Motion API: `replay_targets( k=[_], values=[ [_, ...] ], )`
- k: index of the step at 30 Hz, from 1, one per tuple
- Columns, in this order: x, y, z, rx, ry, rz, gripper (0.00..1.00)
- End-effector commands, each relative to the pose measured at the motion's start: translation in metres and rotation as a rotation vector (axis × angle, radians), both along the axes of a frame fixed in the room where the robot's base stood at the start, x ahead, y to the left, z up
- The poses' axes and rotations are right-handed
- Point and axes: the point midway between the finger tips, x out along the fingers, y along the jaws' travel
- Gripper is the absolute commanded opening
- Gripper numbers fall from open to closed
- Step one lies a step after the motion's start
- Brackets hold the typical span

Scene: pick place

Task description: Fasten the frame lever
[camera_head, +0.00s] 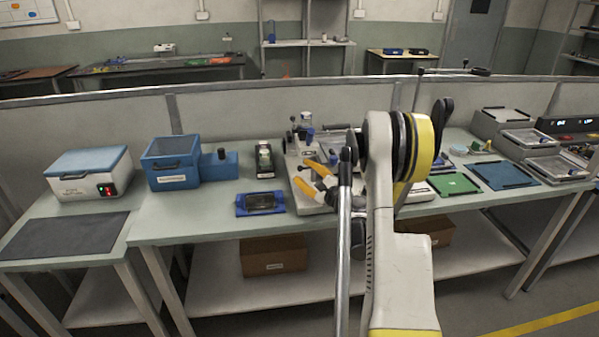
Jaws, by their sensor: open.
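A pale grey fixture (317,207) stands near the middle of the workbench, with clamp-like parts at its back. Two orange-yellow levers (306,187) (318,168) slope across its left part; I cannot tell whether either is fastened. My arm rises in front of the fixture's right side and hides much of it. I cannot make out my gripper; the arm covers the area where its fingers could be.
Left of the fixture are a blue tray with a dark device (260,203), a blue bin (171,162) and a white box with a blue lid (90,175). Bare bench (200,220) shows front left.

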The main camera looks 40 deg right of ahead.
Motion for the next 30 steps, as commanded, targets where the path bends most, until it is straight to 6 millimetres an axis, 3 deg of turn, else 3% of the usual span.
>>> replay_targets(
  k=[6,15,16,19,20,30],
  values=[
    [0.023,-0.002,-0.001,-0.001,0.0,0.001,0.41],
    [0.025,-0.003,0.001,-0.001,0.0,0.0,0.41],
    [0.025,-0.003,0.001,-0.001,0.0,0.0,0.37],
    [0.025,-0.003,0.001,-0.001,0.0,0.0,0.06],
    [0.025,-0.003,0.001,-0.001,0.0,0.0,0.0],
    [0.031,-0.002,0.001,-0.001,0.0,-0.082,0.0]
  ],
)
